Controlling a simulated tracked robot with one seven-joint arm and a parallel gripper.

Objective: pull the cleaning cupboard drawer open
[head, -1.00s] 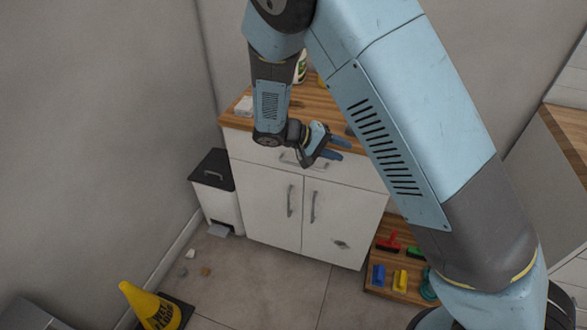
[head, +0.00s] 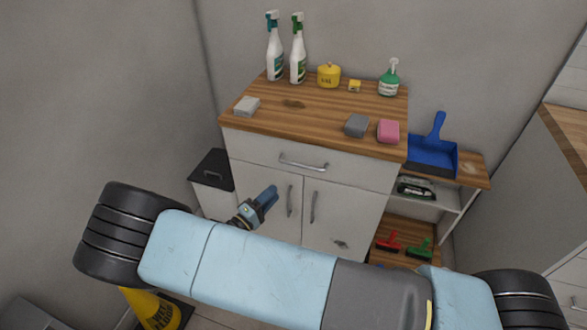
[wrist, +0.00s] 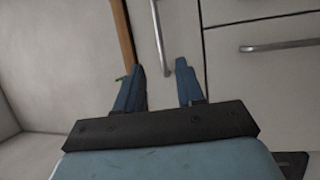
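The white cleaning cupboard has a shut drawer (head: 350,170) under its wooden top, with a metal bar handle (head: 303,163). My gripper (head: 268,196) is in front of the left door, lower and to the left of the drawer handle. In the wrist view, which is turned sideways, my gripper (wrist: 160,80) has its two blue fingers apart with nothing between them. The drawer handle (wrist: 160,35) shows there beyond the fingertips, beside the wooden edge. The fingers do not appear to touch it.
Two doors below the drawer have upright handles (head: 290,200) (head: 313,206). Spray bottles (head: 275,55), a yellow tin (head: 328,76) and sponges (head: 388,131) stand on the wooden top. A bin (head: 212,170) is at left; shelves with a blue dustpan (head: 432,156) are at right.

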